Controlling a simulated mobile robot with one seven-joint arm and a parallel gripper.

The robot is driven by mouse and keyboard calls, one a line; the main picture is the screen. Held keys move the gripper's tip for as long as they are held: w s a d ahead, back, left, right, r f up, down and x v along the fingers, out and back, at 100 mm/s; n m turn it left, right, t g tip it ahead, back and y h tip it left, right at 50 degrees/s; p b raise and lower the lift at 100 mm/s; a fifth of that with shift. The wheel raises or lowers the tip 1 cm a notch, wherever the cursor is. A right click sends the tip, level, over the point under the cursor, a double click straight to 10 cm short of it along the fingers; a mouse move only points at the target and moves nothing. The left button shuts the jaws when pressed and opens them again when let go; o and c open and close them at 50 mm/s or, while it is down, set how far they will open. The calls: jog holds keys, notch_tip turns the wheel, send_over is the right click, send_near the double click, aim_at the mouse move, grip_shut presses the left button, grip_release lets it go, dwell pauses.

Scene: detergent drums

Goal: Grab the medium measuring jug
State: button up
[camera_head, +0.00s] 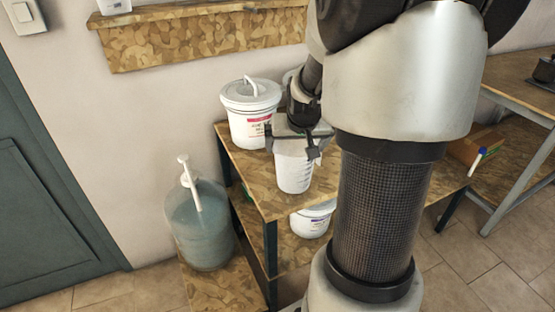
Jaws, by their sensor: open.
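A white, translucent measuring jug (294,172) with faint marks on its side stands upright near the front edge of the wooden-topped table (268,200). My gripper (297,150) is at the jug's rim, pointing down, with its jaws open. One finger shows at the right side of the rim. Whether the fingers touch the jug cannot be told. My arm hides what stands to the right of the jug, so I cannot compare its size with other jugs.
A white lidded drum (251,113) stands close behind the jug to the left. Another white drum (312,221) sits on the shelf below. A large clear bottle with a pump (199,225) stands left of the table. A cardboard box (474,148) is at right.

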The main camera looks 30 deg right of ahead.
aim_at(295, 153)
jog(key=b+x, duration=0.3)
jog(key=x, duration=0.3)
jog(key=shift+w+d+f, duration=0.15)
jog(key=shift+d+f, duration=0.05)
jog(key=shift+f, duration=0.15)
jog(key=shift+r, duration=0.1)
jog(key=c, duration=0.8)
